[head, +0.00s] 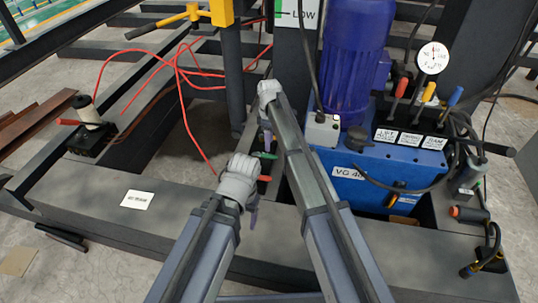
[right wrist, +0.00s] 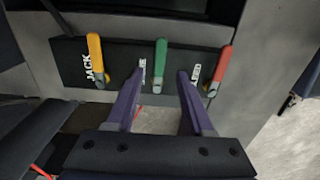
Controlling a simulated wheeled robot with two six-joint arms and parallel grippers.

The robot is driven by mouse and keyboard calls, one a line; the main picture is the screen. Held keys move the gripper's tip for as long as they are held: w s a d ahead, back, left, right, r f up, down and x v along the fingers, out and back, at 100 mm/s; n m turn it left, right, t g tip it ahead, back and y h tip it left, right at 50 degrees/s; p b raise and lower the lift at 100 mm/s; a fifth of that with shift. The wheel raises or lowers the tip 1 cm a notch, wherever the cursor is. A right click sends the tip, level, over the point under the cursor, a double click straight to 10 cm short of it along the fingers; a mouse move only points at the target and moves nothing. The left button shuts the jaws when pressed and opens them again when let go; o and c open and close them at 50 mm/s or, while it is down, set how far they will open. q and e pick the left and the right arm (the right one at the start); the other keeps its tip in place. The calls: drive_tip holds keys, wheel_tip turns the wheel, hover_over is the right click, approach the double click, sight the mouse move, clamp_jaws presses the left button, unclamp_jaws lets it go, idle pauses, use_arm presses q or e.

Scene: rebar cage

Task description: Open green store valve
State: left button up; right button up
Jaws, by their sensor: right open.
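The green-handled valve lever (right wrist: 160,62) stands between a yellow lever (right wrist: 95,58) marked JACK and a red lever (right wrist: 221,68) on a dark panel in the right wrist view. Its label is partly hidden. My right gripper (right wrist: 160,78) is open. Its two purple fingertips are at either side of the green lever's lower part, with gaps; contact cannot be told. In the head view the green lever (head: 264,155) and red lever (head: 264,178) show between my arms, with part of my right gripper (head: 268,137) above them. My left gripper (head: 253,210) is mostly hidden under its wrist.
A blue pump unit (head: 350,180) with a blue motor, a dial gauge (head: 433,58) and its own coloured levers stands to the right. A dark steel beam (head: 90,205) runs along the front. Red hose (head: 180,75) loops at the upper left. A post (head: 231,70) stands behind.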

sight(269, 156)
use_arm(q)
wheel_tip(269, 156, down, 6)
drive_tip(key=b, duration=0.5)
drive_tip(key=shift+f, duration=0.15)
use_arm(e)
wheel_tip(269, 156, down, 6)
drive_tip(key=shift+f, duration=0.15)
clamp_jaws()
idle(0.7)
